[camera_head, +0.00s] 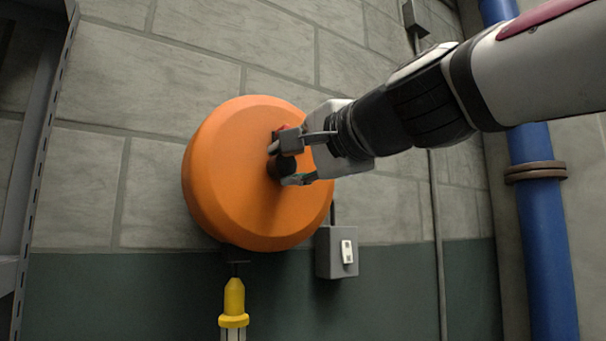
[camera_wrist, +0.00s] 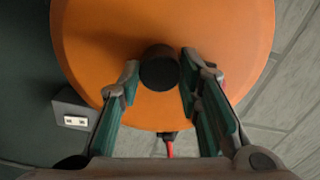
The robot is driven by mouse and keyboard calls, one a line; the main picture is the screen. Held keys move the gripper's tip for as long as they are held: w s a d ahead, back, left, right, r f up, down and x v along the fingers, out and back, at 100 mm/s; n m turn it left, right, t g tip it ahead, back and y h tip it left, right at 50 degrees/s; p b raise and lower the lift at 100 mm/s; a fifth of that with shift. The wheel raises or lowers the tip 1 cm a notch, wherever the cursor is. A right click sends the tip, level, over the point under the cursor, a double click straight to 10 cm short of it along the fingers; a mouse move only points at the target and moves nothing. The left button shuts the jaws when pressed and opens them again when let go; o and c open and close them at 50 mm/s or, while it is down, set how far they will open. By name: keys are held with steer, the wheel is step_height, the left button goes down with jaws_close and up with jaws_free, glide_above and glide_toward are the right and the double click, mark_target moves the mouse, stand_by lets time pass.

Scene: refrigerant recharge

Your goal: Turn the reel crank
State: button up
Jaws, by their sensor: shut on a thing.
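The orange round reel (camera_head: 235,175) is mounted on the wall, and its face fills much of the wrist view (camera_wrist: 100,35). A black round knob, the crank handle (camera_wrist: 158,68), stands out from the reel's face; in the head view it is a dark stub (camera_head: 283,167) partly covered by the fingers. My gripper (camera_head: 286,160) is shut on the crank handle, with one finger on each side of it in the wrist view (camera_wrist: 160,75). A small red part (camera_wrist: 169,148) shows below the handle. The rest of the crank is mostly hidden.
A grey switch box (camera_head: 337,252) is on the wall just below right of the reel. A yellow-tipped fitting (camera_head: 234,297) hangs below the reel. A blue pipe (camera_head: 540,215) runs down the right side, and a metal rack upright (camera_head: 45,160) stands at left.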

steer(key=shift+m, duration=0.5)
steer(key=o, duration=0.9)
steer(key=v, duration=1.2)
